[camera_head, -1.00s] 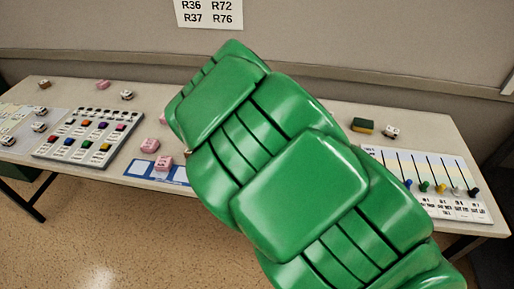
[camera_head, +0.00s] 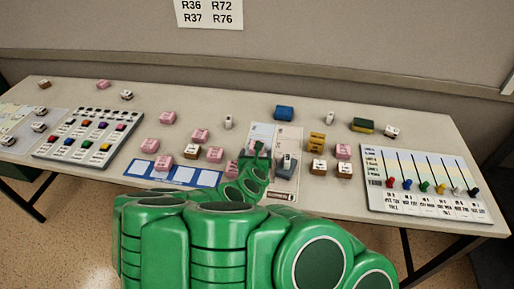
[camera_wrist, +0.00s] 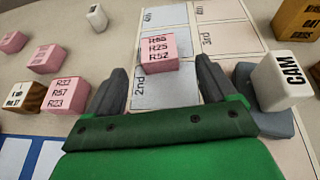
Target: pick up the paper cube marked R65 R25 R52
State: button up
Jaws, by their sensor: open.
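The pink paper cube marked R65 R25 R52 (camera_wrist: 158,53) sits on a printed white-and-beige sheet (camera_wrist: 225,38) in the wrist view. My gripper (camera_wrist: 162,72) is open and empty, its two dark fingers spread. The cube shows between and just beyond the fingertips, with space on both sides and no visible contact. In the head view my gripper (camera_head: 258,150) is over the middle of the table, and my arm and gripper mostly hide the cube there.
A white block marked CAM (camera_wrist: 281,80) stands close to my right finger, by a grey-blue piece. Another pink cube (camera_wrist: 68,95) and a brown-and-white cube (camera_wrist: 25,96) lie left. A pegged board (camera_head: 425,180) lies at the table's right end.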

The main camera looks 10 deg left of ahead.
jog(key=shift+x, duration=3.85)
jog(key=shift+a, duration=0.1)
jog(key=c, duration=1.1)
jog(key=shift+r, duration=0.1)
